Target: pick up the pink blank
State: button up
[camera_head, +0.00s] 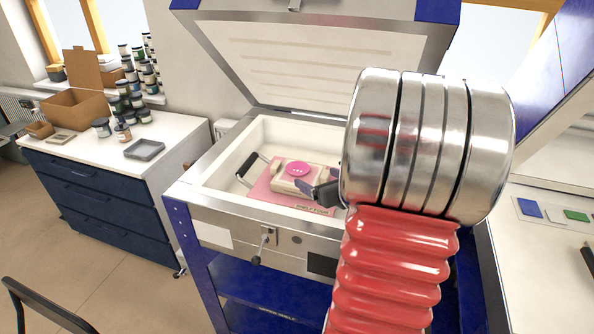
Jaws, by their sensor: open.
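The pink blank (299,169) is a round, bright pink disc. It lies on top of a cream square block (284,184) inside the open kiln (212,170). The block rests on a pink shelf plate (262,191) with a dark handle at its left. My gripper (313,187) shows as dark jaws just right of and in front of the blank, near the block's right side. The jaws are open and empty as far as I see. Part of the gripper and the kiln's right interior are hidden behind my arm.
The raised kiln lid (315,60) stands behind the chamber. A left counter (135,155) holds a cardboard box (75,110), several jars and a grey tray (145,149). A right bench has blue (529,208) and green (576,215) pieces. The kiln's front wall edges the chamber.

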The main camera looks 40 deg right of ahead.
send_near(299, 170)
jog(key=shift+x, duration=1.7)
jog(key=shift+x, duration=2.55)
